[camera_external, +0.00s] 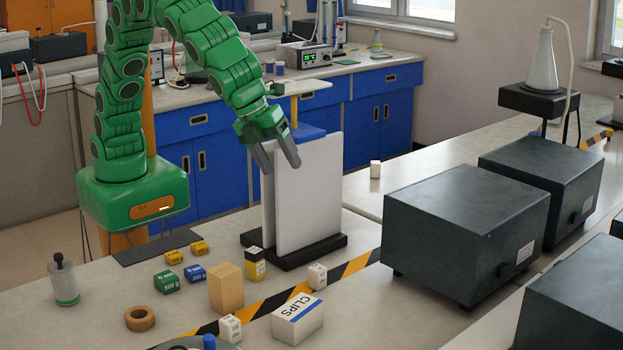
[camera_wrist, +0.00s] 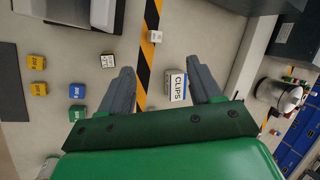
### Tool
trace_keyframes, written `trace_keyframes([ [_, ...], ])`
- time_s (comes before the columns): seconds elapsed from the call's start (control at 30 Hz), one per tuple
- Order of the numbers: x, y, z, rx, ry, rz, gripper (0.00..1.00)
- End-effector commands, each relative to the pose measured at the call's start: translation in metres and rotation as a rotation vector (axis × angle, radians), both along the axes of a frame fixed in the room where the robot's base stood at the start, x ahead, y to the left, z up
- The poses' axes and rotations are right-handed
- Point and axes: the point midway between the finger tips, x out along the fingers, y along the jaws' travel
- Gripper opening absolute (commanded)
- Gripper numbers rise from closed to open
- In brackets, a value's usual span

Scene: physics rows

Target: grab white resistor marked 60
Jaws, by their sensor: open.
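Several small white blocks could be resistors, but I cannot read a 60 on any of them. One white block (camera_external: 317,275) stands beside the striped tape, and a white block also shows on the tape in the wrist view (camera_wrist: 155,36). A second white block (camera_external: 230,328) is at the front, left of the CLIPS box. A third white block (camera_external: 375,169) stands farther back, right of the white panels. My gripper (camera_external: 281,168) is open and empty, high over the bench near the panels. In the wrist view its fingers (camera_wrist: 161,65) point down at the bench.
The white CLIPS box (camera_external: 298,319) stands near the tape. White panels on a black base (camera_external: 308,195) stand upright. Large dark boxes (camera_external: 465,230) fill the right.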

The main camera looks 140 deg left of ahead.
Motion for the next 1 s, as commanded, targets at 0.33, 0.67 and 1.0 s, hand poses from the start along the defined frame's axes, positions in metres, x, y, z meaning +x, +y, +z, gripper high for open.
trace_keyframes([
  [0.33, 0.039, 0.008, -0.069, 0.050, 0.143, -0.124, 0.64],
  [0.67, 0.058, 0.016, -0.142, 0.074, 0.299, -0.235, 0.64],
  [1.0, 0.063, 0.021, -0.182, 0.079, 0.385, -0.295, 0.64],
])
